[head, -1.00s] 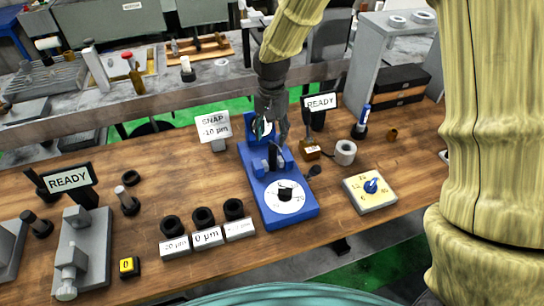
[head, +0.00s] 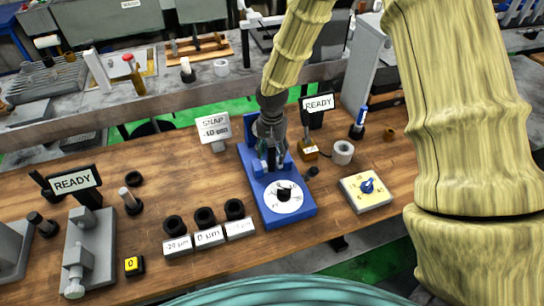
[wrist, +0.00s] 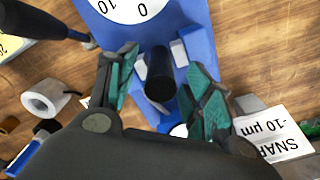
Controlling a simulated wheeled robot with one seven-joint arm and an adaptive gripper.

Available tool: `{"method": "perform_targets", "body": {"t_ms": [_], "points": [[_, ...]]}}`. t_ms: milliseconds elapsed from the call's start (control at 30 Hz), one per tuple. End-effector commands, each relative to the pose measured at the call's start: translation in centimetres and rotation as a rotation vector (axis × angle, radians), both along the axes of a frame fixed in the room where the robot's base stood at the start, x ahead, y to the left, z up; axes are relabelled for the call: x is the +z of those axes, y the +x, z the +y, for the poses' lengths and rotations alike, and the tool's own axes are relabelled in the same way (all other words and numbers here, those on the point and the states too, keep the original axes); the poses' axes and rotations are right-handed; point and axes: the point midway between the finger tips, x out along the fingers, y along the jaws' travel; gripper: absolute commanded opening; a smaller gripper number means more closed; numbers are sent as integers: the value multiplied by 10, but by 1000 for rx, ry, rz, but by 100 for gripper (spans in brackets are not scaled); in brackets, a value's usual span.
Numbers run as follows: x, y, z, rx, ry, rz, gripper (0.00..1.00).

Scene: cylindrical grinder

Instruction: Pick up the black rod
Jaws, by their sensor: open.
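The black rod (wrist: 160,74) stands in the blue fixture (head: 300,212), between light grey-blue blocks. My gripper (wrist: 163,82) is open, with its green-padded fingers on either side of the rod and visible gaps to it in the wrist view. In the head view my gripper (head: 271,150) reaches down from above over the back half of the fixture and largely hides the rod. The white dial (head: 284,197) with a black knob is on the fixture's front part.
A SNAP -10 µm sign (head: 214,130) stands left of the fixture, and a READY sign (head: 317,104) stands behind right. A white roll (head: 343,152) and a yellow dial box (head: 366,190) are to the right. Black rings on labelled blocks (head: 208,236) stand front left.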

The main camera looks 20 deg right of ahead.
Motion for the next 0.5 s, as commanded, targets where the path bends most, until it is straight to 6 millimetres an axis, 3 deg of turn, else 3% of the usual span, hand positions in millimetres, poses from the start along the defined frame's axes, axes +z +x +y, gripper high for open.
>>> {"method": "perform_targets", "body": {"t_ms": [200,467,500], "points": [[-12,0,0,0,0,0,51],[-13,0,0,0,1,-1,51],[-13,0,0,0,1,-1,46]]}}
